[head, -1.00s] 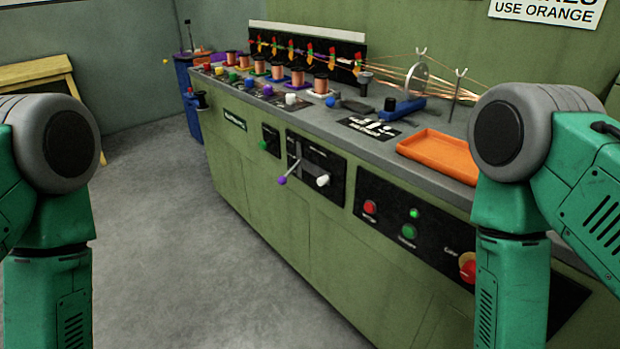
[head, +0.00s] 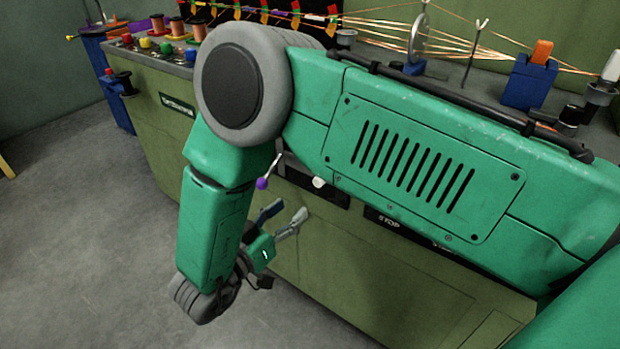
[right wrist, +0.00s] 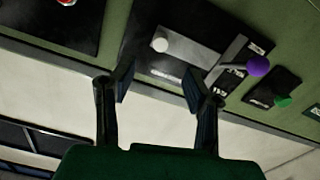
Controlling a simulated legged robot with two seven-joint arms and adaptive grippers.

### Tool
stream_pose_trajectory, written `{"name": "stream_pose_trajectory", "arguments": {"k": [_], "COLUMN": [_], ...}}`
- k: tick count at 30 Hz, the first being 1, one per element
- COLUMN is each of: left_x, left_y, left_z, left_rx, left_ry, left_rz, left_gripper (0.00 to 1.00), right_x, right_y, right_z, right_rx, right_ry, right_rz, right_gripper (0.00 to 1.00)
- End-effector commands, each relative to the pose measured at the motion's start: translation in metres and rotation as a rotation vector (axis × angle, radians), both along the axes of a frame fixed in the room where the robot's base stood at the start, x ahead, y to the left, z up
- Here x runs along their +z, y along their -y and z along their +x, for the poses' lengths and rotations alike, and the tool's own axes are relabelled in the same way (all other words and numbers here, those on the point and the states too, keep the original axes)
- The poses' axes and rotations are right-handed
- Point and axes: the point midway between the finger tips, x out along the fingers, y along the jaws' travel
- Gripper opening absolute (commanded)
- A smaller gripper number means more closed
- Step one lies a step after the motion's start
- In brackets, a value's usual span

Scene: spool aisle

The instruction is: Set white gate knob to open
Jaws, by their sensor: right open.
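The white gate knob (head: 319,182) is on a black panel on the front of the green bench, just under my right arm in the head view. In the right wrist view the white knob (right wrist: 160,45) sits at the left end of a grey strip on the panel. My right gripper (head: 284,214) is open and empty, below and left of the knob in the head view. In the wrist view its two fingers (right wrist: 160,86) are spread, with the knob beyond the gap and apart from them. My left gripper is not in view.
A lever with a purple knob (head: 262,183) sticks out near the white knob; its purple end (right wrist: 258,66) is close to the right finger in the wrist view. A green knob (right wrist: 283,102) is farther right. Open floor (head: 90,240) lies left of the bench.

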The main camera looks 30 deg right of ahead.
Motion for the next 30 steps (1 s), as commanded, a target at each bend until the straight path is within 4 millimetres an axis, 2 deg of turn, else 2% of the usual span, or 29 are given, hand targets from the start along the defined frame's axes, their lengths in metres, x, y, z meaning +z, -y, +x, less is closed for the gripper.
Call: {"name": "stream_pose_trajectory", "arguments": {"k": [9, 15, 21, 30], "left_x": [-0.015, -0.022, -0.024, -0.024], "left_y": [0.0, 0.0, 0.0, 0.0], "left_z": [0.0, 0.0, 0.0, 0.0], "left_rx": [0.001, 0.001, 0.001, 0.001], "left_ry": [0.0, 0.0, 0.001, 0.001], "left_rz": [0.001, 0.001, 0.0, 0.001], "left_gripper": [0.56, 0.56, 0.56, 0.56], "right_x": [-0.002, -0.003, -0.001, -0.001], "right_y": [0.063, 0.095, 0.107, 0.109], "right_z": [0.026, 0.039, 0.045, 0.046], "right_rx": [-0.001, 0.002, 0.003, 0.004], "right_ry": [0.0, 0.0, 0.0, 0.0], "right_rz": [-0.001, 0.003, 0.0, 0.001], "right_gripper": [0.43, 0.43, 0.43, 0.43]}}
